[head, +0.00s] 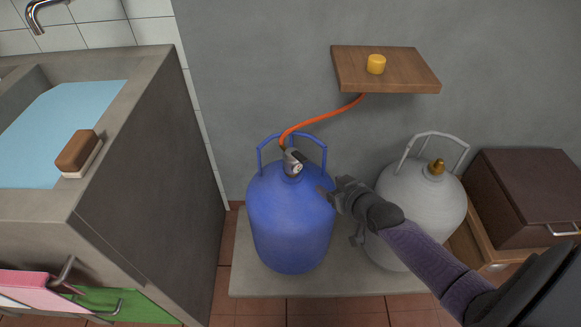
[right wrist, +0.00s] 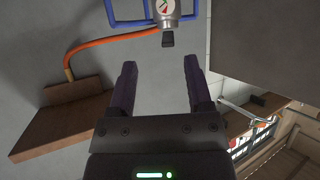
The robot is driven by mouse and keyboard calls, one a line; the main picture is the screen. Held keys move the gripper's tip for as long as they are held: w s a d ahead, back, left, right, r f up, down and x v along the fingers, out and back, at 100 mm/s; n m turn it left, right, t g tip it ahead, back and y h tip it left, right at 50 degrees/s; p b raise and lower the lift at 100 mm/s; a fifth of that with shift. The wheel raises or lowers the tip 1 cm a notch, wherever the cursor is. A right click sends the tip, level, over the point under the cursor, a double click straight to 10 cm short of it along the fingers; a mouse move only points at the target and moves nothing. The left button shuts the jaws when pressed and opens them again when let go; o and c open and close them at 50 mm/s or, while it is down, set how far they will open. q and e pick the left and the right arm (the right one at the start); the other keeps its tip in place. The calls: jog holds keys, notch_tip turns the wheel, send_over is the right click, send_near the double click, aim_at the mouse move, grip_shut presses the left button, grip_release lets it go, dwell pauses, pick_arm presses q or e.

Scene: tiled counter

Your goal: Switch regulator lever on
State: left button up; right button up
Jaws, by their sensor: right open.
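The regulator (head: 293,162) is a grey metal fitting on top of the blue gas bottle (head: 290,222), with an orange hose running from it. In the right wrist view the regulator (right wrist: 172,10) shows a small dial, and a dark lever (right wrist: 167,40) sticks out from it. My right gripper (head: 327,190) is beside the upper right side of the blue bottle, below the regulator. In the right wrist view its two fingers (right wrist: 158,75) are apart with nothing between them, and the lever is beyond the fingertips. My left gripper is not in view.
A grey gas bottle (head: 425,195) with a brass valve stands right of the blue one on a slab (head: 250,285). A wooden shelf (head: 390,75) holds a yellow cylinder (head: 376,64). A sink counter (head: 130,130) is at left. A brown box (head: 525,190) is at right.

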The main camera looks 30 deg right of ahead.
aim_at(306, 161)
jog(key=shift+t, duration=0.4)
jog(key=w+b, duration=0.2)
jog(key=w, duration=0.1)
jog(key=w+f+b, duration=0.1)
jog(key=w+b, duration=0.1)
jog(key=w, duration=0.2)
jog(key=w+b, duration=0.3)
jog(key=shift+w+a+f, duration=0.15)
jog(key=shift+w+f, duration=0.05)
jog(key=shift+w, duration=0.2)
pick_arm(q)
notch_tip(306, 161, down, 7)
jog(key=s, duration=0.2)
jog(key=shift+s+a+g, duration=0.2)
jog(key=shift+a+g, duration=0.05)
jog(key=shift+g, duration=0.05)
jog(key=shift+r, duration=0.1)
pick_arm(e)
jog(key=c, duration=0.7)
grip_shut()
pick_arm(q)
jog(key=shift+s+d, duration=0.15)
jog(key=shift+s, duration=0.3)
